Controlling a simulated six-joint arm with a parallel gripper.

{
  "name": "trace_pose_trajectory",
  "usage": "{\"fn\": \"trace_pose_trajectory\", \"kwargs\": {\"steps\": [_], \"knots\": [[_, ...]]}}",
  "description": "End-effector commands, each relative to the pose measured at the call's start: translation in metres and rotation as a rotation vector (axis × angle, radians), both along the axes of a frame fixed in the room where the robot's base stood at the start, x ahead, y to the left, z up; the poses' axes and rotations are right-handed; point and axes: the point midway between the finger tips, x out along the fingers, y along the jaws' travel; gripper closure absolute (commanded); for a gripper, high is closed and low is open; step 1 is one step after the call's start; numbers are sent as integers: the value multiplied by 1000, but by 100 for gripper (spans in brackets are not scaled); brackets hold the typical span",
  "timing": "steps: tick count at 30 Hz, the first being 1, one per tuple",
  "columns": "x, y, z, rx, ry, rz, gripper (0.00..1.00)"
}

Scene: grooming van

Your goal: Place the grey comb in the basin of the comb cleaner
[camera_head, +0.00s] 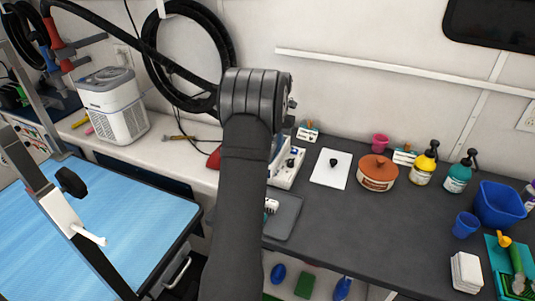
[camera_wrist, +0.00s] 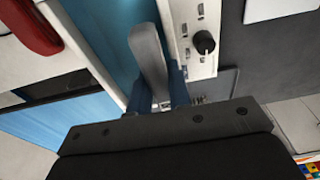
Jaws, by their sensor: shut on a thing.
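The grey comb (camera_wrist: 147,52) appears in the wrist view as a smooth, elongated grey piece, reaching forward from my gripper (camera_wrist: 157,92). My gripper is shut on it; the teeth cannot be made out. The comb cleaner shows in the wrist view as a white panel with a black knob (camera_wrist: 204,42), just right of the comb. A blue surface, apparently its basin (camera_wrist: 112,18), lies behind and left of the comb. I cannot tell whether the comb touches it. In the head view, the comb cleaner (camera_head: 284,178) is partly hidden by my arm, which also hides my gripper and the comb.
A grey mat (camera_head: 287,222) lies in front of the cleaner. A white board (camera_head: 323,174) and orange-lidded pot (camera_head: 377,173) stand to its right. The blue grooming table (camera_head: 105,225) is at left. A red item (camera_wrist: 32,26) lies left in the wrist view.

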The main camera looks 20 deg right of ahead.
Motion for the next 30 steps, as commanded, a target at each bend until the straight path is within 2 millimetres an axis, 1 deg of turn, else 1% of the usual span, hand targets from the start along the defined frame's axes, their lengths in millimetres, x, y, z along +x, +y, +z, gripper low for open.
{"fn": "trace_pose_trajectory", "kwargs": {"steps": [1, 3, 7, 11, 18, 29, 30], "knots": [[9, 6, -7, 1, 0, 3, 100], [18, 11, -13, 0, 0, 2, 100], [27, 16, -19, -1, -1, 0, 100], [28, 17, -26, 1, -1, -1, 100], [28, 17, -58, 1, -1, -2, 100], [28, 17, -62, 0, -1, -2, 100], [28, 17, -63, 0, -1, -2, 80]]}}
